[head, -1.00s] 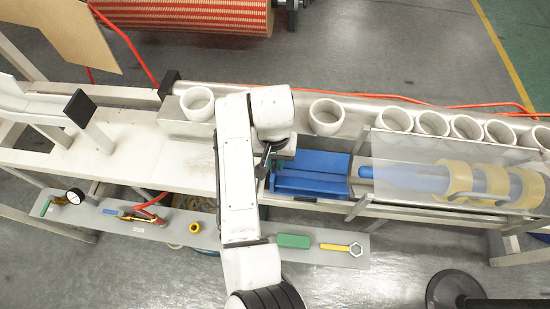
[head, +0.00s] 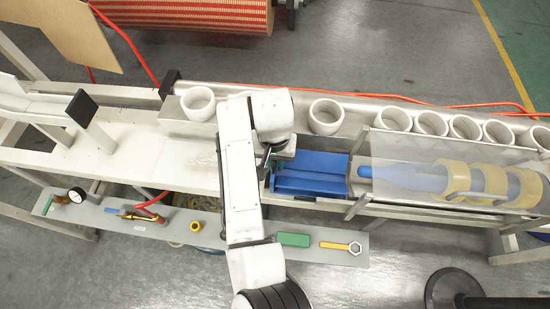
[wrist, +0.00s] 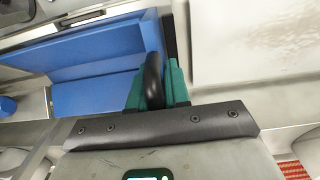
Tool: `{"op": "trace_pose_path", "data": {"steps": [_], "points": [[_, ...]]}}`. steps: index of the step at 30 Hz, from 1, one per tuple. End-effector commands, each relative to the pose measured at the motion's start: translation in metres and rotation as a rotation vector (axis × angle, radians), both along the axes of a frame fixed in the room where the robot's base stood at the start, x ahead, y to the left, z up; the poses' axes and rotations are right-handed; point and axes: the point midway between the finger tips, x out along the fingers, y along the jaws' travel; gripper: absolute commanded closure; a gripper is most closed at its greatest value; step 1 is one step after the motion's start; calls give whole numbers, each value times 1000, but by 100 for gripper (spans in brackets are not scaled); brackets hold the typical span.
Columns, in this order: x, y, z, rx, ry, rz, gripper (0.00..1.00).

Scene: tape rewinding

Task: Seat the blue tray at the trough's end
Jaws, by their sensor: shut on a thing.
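The blue tray (head: 312,172) lies in the frame at the left end of the clear-covered trough (head: 415,150), close to the tip of a blue rod (head: 385,174). My gripper (head: 273,160) is at the tray's left end and is shut on it there. In the wrist view, the tray (wrist: 85,55) lies beside my green fingers (wrist: 155,88), with a black curved piece between them. The exact contact is partly hidden.
Several white rings (head: 326,116) stand along the back rail. Tan tape rolls (head: 457,180) sit around the rod under the clear cover.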

Motion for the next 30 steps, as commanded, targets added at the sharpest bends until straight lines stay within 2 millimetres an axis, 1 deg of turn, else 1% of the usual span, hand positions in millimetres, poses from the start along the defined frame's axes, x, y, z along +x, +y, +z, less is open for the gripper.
{"op": "trace_pose_path", "data": {"steps": [27,28,30], "points": [[0,0,-1,0,0,-1,100],[0,0,-1,0,0,-1,80],[0,0,-1,0,0,-1,74]]}}
